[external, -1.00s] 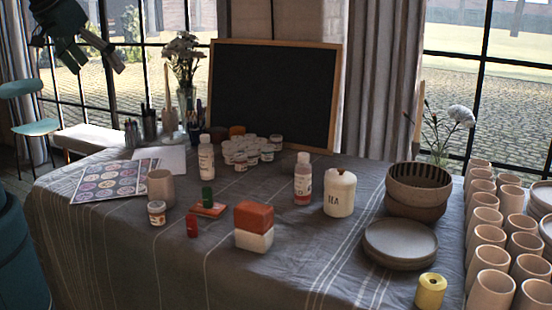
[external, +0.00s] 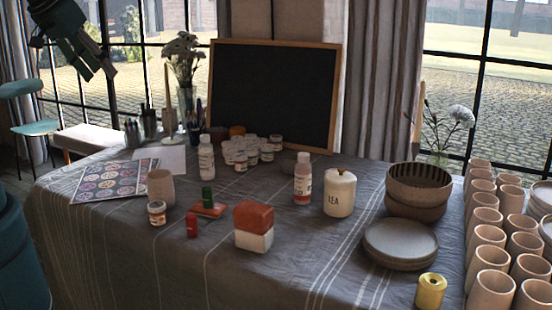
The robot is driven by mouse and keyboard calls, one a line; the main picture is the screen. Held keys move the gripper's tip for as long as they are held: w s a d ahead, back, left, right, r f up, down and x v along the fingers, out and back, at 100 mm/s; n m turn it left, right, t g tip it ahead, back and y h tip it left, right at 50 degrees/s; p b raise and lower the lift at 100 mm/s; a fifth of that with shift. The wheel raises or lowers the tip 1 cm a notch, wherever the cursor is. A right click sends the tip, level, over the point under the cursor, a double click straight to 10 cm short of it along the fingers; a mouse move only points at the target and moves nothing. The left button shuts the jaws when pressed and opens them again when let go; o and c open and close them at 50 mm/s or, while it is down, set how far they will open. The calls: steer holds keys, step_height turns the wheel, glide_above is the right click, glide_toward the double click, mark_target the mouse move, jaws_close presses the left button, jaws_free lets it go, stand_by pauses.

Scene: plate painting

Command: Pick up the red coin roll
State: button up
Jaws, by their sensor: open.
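The red coin roll (external: 192,225) looks like a small upright red cylinder near the front left of the table. It stands just in front of a flat red-orange piece (external: 208,209) that has a green cylinder (external: 207,197) on it. My gripper (external: 99,75) is at the upper left, high above the table's back left side and well away from the coin roll. Its fingers are apart and hold nothing.
A red-and-white block (external: 254,226) stands right of the coin roll. A small jar (external: 157,213) and a clay cup (external: 161,187) stand to its left. The cloth in front is clear.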

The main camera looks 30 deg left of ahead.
steer(key=shift+c, duration=1.3)
steer(key=m+g+b, duration=0.7)
steer(key=m+b, duration=0.1)
steer(key=m, duration=0.9)
glide_above(191, 216)
steer(key=f, duration=2.9)
steer(key=shift+w+a+f, duration=0.2)
steer(key=shift+a, duration=0.15)
steer(key=shift+s+d+f, duration=0.2)
steer(key=shift+d+f, duration=0.05)
steer(key=shift+f, duration=0.15)
